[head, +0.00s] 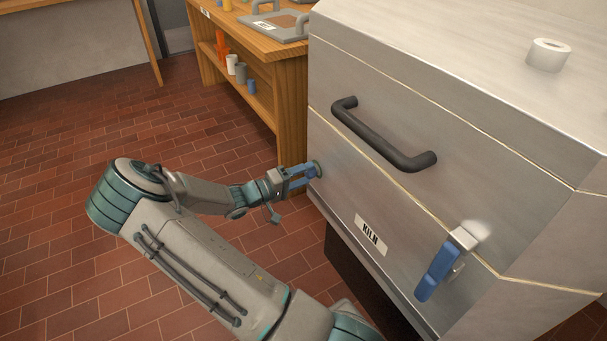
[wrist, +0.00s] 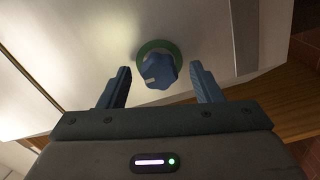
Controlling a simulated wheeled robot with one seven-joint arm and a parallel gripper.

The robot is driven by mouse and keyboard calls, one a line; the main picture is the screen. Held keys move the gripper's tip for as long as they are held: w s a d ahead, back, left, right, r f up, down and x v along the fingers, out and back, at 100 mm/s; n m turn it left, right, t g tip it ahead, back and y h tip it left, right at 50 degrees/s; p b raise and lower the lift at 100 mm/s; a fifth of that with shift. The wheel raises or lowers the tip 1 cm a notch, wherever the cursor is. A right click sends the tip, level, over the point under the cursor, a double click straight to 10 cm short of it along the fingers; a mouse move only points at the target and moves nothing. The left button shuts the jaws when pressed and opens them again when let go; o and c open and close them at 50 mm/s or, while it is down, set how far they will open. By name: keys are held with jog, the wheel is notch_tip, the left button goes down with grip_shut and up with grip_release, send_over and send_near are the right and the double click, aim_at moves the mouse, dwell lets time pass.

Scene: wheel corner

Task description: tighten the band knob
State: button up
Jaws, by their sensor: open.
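The band knob (wrist: 158,72) is a blue lobed knob with a pale mark, set on a green ring (wrist: 172,47) on the kiln's metal side. In the wrist view it lies between and slightly beyond the two fingers of my open gripper (wrist: 164,85), with a gap to each finger.
The kiln has a black bar handle (head: 380,135), a blue latch lever (head: 437,270) and a KILN label (head: 370,235). A white roll (head: 548,55) sits on top. A wooden bench (head: 262,75) with shelf items stands behind. Tiled floor (head: 110,130) is clear at left.

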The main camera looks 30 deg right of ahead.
jog(key=a+p, duration=0.3)
jog(key=a, duration=1)
jog(key=shift+w+a, duration=0.15)
jog(key=shift+w, duration=0.25)
jog(key=s+a+r+n+t+y+p, duration=0.1)
jog(key=s+a+r+y+p, duration=0.2)
jog(key=s+r+y+p, duration=0.3)
jog(key=s+a+r+n+t+y+p, duration=0.1)
jog(key=s+a+r+y+p, duration=0.2)
jog(key=r+p, duration=1.2)
jog(key=s+a+r+n+t+y+p, duration=0.1)
jog(key=s+a+r+y+p, duration=0.3)
jog(key=r, duration=2.5)
jog(key=s+t+y+p, duration=0.1)
jog(key=s+y+p, duration=0.4)
jog(key=s, duration=0.3)
jog(key=shift+s+n+p, duration=0.3)
jog(key=shift+p, duration=0.6)
